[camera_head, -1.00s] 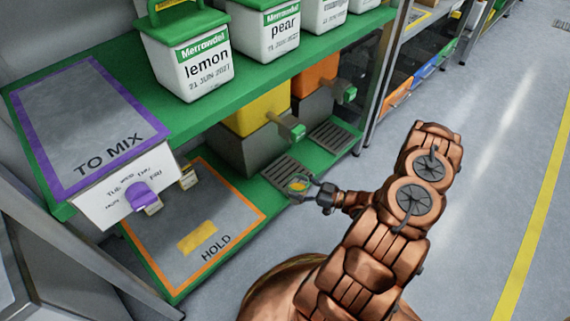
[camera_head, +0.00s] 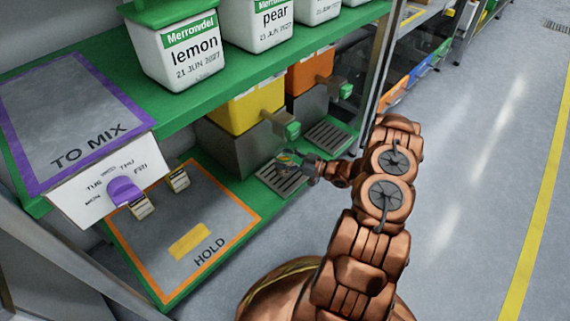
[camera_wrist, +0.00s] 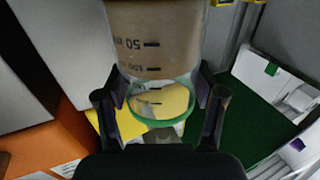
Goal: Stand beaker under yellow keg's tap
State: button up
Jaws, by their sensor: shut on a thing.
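My gripper (camera_head: 303,165) is shut on the clear beaker (camera_head: 287,160), low in front of the yellow keg (camera_head: 241,111). The beaker is tiny in the head view, over or beside the slotted drip tray (camera_head: 277,184) below the yellow keg's tap (camera_head: 287,128). I cannot tell whether it touches the tray. In the wrist view, the fingers (camera_wrist: 160,92) stand on both sides of the beaker (camera_wrist: 155,35), which has dark graduation marks and an inverted 50. Yellow shows through its green-ringed end.
An orange keg (camera_head: 309,73) with its own tap (camera_head: 344,90) and tray (camera_head: 328,136) stands to the right. White tubs (camera_head: 180,50) line the shelf above. The HOLD mat (camera_head: 222,222) is left of the trays; a shelf post (camera_head: 376,65) is right. The floor is clear.

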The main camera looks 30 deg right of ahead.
notch_tip(320, 180, down, 3)
jog(key=shift+r+b, duration=0.2)
jog(key=shift+b, duration=0.25)
jog(key=shift+r, duration=0.1)
jog(key=o, duration=1.3)
jog(key=shift+o, duration=0.2)
jog(key=shift+s+d+r, duration=0.1)
jog(key=shift+s+d, duration=0.1)
jog(key=shift+s, duration=0.05)
jog(key=p+v, duration=0.3)
jog(key=v, duration=0.8)
jog(key=shift+s, duration=0.15)
